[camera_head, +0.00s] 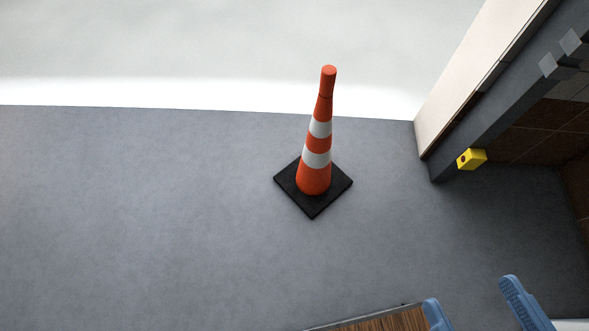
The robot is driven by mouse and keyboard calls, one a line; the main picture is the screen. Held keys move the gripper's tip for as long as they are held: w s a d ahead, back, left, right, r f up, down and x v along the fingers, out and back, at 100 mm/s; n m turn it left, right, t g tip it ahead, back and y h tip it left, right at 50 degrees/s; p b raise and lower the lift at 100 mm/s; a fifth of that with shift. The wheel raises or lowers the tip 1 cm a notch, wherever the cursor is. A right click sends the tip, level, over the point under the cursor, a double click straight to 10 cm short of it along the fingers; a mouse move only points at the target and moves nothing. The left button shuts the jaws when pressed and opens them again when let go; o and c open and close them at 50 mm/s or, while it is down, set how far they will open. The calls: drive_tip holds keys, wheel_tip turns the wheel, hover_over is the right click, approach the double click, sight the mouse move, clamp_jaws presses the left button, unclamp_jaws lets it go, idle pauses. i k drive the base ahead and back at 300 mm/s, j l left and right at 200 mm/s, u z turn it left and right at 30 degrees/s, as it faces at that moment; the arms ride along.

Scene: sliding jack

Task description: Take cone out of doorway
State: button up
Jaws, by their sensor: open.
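The orange cone (313,178) with two white bands stands upright on a square black base in the middle of the view. The base rests flat on the grey floor. My gripper (471,294) shows at the bottom right as two blue fingers. The fingers are spread apart with nothing between them. In the picture the gripper is below and to the right of the cone, clear of it. The rest of the gripper is mostly cut off by the frame's lower edge.
A dark grey frame (500,112) with a pale panel (480,65) stands at the upper right. A small yellow block (472,159) is on it. A wood-grained surface (385,322) shows at the bottom edge. The grey floor (130,210) left of the cone is clear.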

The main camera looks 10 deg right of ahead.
sight(312, 182)
drive_tip(key=i+j+z, duration=0.1)
drive_tip(key=j, duration=0.35)
drive_tip(key=i+j+z, duration=0.15)
drive_tip(key=j, duration=0.35)
drive_tip(key=i+j+z, duration=0.1)
drive_tip(key=i+j, duration=0.15)
drive_tip(key=j, duration=0.3)
drive_tip(key=i+j+z, duration=0.1)
drive_tip(key=j, duration=0.4)
drive_tip(key=i+j+z, duration=0.1)
drive_tip(key=j, duration=0.4)
